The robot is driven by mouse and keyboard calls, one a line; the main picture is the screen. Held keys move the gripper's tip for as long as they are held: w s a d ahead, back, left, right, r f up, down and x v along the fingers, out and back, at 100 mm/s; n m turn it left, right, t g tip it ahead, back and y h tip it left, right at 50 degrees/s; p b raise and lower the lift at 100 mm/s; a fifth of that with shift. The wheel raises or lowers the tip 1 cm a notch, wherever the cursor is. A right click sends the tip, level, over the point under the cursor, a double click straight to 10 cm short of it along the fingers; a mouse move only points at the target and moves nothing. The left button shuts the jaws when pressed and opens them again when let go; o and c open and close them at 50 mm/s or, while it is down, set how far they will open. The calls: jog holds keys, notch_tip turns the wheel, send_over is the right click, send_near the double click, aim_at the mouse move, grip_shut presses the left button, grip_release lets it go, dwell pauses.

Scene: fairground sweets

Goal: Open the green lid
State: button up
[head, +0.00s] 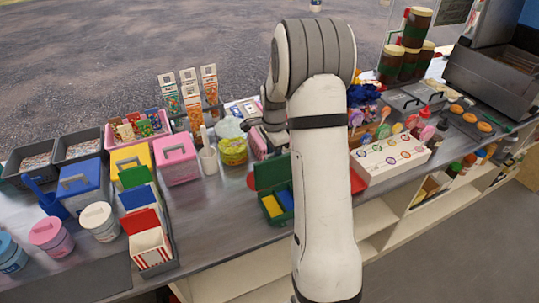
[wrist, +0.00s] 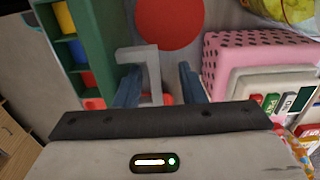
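The green box (head: 265,208) stands on the counter left of my arm in the head view, with its green lid (head: 272,172) raised and yellow and blue contents showing. In the wrist view the box (wrist: 80,52) is at the left, with yellow, blue and red contents in compartments. The green lid (wrist: 108,35) lies beside them, with a grey handle (wrist: 152,65). My gripper (wrist: 159,86) has its fingers apart, with part of the handle between them. A gap shows between the handle and the right finger. In the head view my arm hides part of the box's surroundings.
A red disc (wrist: 167,20) lies beyond the fingers. A pink dotted box (wrist: 225,60) is close on the right. In the head view a white lollipop stand (head: 390,158) is right of my arm, and yellow (head: 131,158) and pink (head: 177,160) boxes are left. Bare counter (head: 220,225) lies in front.

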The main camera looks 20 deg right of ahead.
notch_tip(320, 180, up, 12)
jog(key=p, duration=0.6)
jog(key=shift+p, duration=0.3)
